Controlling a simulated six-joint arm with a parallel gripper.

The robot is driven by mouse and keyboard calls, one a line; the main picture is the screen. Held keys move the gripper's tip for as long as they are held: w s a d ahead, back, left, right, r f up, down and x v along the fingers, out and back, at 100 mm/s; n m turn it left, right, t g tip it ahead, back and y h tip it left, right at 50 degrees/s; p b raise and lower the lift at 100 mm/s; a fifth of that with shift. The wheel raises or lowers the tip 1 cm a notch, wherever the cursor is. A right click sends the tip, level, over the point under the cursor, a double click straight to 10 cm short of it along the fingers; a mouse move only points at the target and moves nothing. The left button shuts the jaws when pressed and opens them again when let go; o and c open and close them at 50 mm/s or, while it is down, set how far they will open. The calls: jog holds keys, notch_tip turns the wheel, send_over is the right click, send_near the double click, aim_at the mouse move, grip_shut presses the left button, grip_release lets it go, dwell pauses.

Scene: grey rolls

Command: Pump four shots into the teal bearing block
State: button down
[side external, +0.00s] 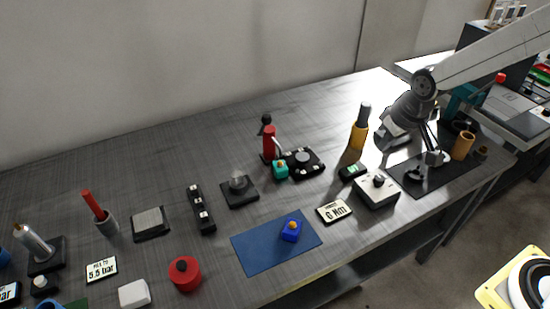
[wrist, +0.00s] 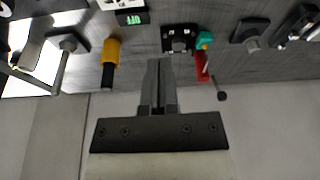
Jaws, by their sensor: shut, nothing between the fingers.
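The teal bearing block (side external: 280,171) stands at the table's middle, beneath the spout of a red pump (side external: 268,142) with a black knob on top. Whether spout and block touch cannot be told. In the wrist view the teal block (wrist: 204,39) shows at top right, beside the red pump body (wrist: 201,67). My gripper (wrist: 158,64) is shut and empty, with its fingertips apart from the pump and block.
A black fixture (side external: 304,161) sits right beside the teal block. A yellow bottle (side external: 358,137) with a dark top stands farther right. A blue block (side external: 291,231) sits on a blue mat (side external: 258,251) in front. A white-topped box (side external: 376,190) is at front right. The table behind the pump is clear.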

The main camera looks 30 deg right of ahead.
jog(key=w+a+r+n+t, duration=0.15)
jog(key=w+a, duration=0.25)
jog(key=w, duration=0.4)
jog(key=w+a+r+m, duration=0.15)
jog(key=w+a, duration=0.25)
jog(key=w, duration=0.5)
notch_tip(320, 180, up, 3)
jog(key=n+t, duration=0.1)
jog(key=n, duration=0.1)
send_over(264, 127)
jog(key=shift+s+a+f+y, duration=0.2)
jog(key=shift+s+y, duration=0.1)
jog(key=shift+y, duration=0.1)
jog(key=shift+f, duration=0.1)
jog(key=shift+w+d+f, duration=0.1)
jog(key=shift+w+f, duration=0.1)
jog(key=shift+f, duration=1.3)
jog(key=shift+w+a+f, duration=0.1)
jog(key=shift+w+f, duration=0.15)
jog(key=shift+f, duration=1.3)
jog(key=shift+w+d+f, duration=0.1)
jog(key=shift+w+f, duration=0.1)
jog(key=shift+f, duration=1.3)
